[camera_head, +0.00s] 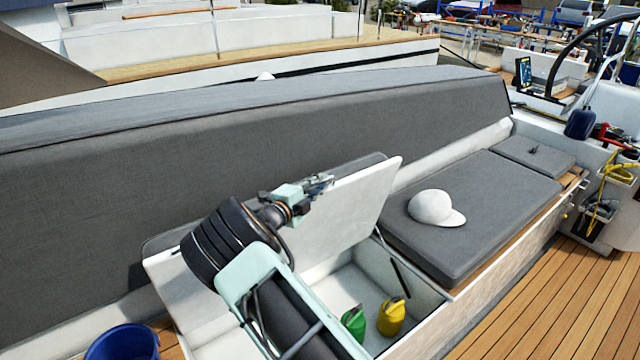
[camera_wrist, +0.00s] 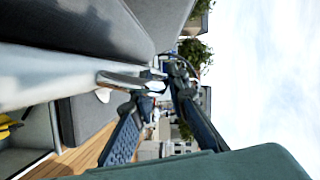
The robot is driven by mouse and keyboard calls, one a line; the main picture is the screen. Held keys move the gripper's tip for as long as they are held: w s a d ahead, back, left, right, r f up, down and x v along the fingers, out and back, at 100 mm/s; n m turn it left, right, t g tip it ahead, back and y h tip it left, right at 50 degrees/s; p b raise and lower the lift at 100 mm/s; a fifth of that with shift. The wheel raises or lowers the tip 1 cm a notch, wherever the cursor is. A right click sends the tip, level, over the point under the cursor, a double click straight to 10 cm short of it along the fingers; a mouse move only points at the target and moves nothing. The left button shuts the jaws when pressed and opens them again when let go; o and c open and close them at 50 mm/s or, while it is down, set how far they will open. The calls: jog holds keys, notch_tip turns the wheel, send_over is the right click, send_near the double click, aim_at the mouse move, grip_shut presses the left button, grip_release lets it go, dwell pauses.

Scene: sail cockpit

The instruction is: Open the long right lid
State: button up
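A long lid (camera_head: 352,212), white underneath with a grey cushion on its back, stands raised and tilted on the bench. Below it is an open white locker (camera_head: 345,272). A dark strut (camera_head: 392,262) runs near the locker's right end. My gripper (camera_head: 322,184) is in front of the lid's white underside, near its upper part. I cannot tell whether the gripper touches the lid. My arm hides part of the lid and locker.
A green can (camera_head: 354,322) and a yellow can (camera_head: 391,317) stand in the locker. A white cap (camera_head: 434,208) lies on the closed grey cushion (camera_head: 480,215) to the right. A blue bucket (camera_head: 122,343) is at lower left. The wooden deck (camera_head: 545,310) at right is clear.

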jog(key=shift+o, duration=1.1)
jog(key=v, duration=1.2)
